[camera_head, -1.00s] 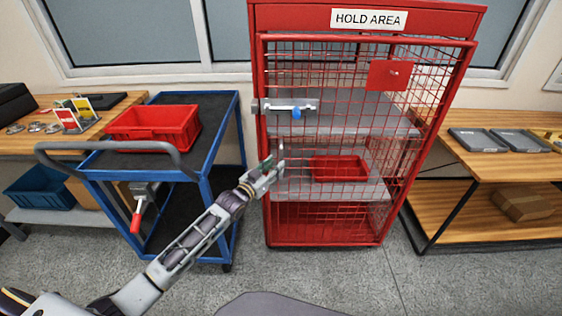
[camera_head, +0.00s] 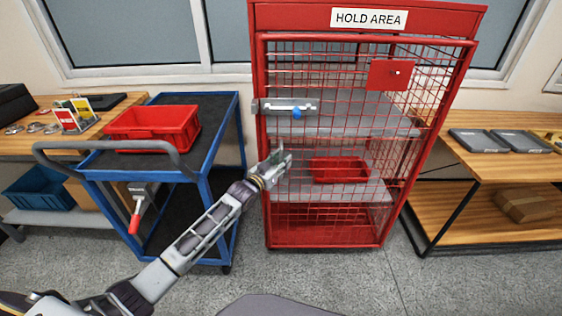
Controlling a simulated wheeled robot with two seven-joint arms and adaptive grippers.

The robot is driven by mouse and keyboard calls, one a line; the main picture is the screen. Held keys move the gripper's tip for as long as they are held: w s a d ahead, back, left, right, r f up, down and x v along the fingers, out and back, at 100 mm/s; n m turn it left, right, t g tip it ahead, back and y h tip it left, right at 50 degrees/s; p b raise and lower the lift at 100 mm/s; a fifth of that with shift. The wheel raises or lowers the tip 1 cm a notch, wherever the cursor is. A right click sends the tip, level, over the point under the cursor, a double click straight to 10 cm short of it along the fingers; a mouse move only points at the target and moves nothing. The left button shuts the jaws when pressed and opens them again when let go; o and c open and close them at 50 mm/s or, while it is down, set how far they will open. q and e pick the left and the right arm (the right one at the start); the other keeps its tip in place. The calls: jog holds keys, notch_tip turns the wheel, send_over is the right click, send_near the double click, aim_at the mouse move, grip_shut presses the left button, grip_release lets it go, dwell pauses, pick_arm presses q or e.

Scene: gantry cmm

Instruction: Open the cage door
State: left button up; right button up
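The red cage (camera_head: 258,200) stands at the middle right under a "HOLD AREA" sign (camera_head: 368,19). Its mesh door (camera_head: 330,222) appears shut across the front. A grey latch plate with a pale bar handle (camera_head: 290,108) and a blue knob (camera_head: 297,113) sits at the door's upper left. My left gripper (camera_head: 283,157) is in front of the door's left part, below the latch and apart from it. Its fingers point up and right; it looks empty, but their gap is too small to judge. My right gripper is not in view.
A blue cart (camera_head: 228,125) with a red bin (camera_head: 154,127) stands close left of the cage, behind my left arm. A wooden bench (camera_head: 490,158) stands to the right. A red bin (camera_head: 340,170) sits inside the cage. Grey floor (camera_head: 330,275) in front is clear.

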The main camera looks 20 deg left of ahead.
pick_arm(q)
jog(key=shift+c, duration=0.3)
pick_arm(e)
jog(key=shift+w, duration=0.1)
pick_arm(q)
grip_shut()
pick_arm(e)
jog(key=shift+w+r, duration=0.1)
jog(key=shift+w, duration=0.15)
pick_arm(q)
jog(key=shift+s+d, duration=0.1)
jog(key=shift+s, duration=0.05)
